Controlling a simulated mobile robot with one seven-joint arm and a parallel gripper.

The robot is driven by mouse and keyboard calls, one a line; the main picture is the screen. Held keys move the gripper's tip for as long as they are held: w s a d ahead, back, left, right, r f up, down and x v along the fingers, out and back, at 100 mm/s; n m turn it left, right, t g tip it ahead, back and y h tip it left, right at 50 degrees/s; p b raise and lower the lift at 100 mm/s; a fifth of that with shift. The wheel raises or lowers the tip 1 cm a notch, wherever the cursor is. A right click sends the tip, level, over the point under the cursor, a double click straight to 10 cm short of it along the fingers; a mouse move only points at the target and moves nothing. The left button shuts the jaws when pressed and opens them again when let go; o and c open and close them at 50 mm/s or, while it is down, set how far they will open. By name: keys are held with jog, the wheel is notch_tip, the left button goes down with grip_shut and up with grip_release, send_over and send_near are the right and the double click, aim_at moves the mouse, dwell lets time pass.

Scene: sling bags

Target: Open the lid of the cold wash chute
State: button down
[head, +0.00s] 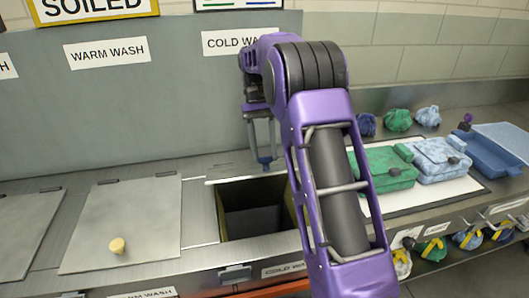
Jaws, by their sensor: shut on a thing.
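The cold wash chute stands open below the "COLD WASH" sign (226,42), which my arm partly covers. Its dark square opening (252,208) shows in the counter. The cold wash lid (230,179) is raised at the back of the opening, seen nearly edge-on as a thin pale strip. My gripper (263,162) points down at the lid, its fingers close together at the lid's edge. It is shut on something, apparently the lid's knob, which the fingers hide. My purple forearm covers the right side of the opening.
The warm wash lid (150,215), with a cream knob (117,246), lies closed to the left. Another lid (25,230) is at far left. To the right, green (385,170) and light blue (437,160) bags lie on a white mat, beside a blue tray (490,158).

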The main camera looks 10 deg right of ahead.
jog(key=shift+c, duration=1.8)
grip_release()
jog(key=shift+f, duration=0.15)
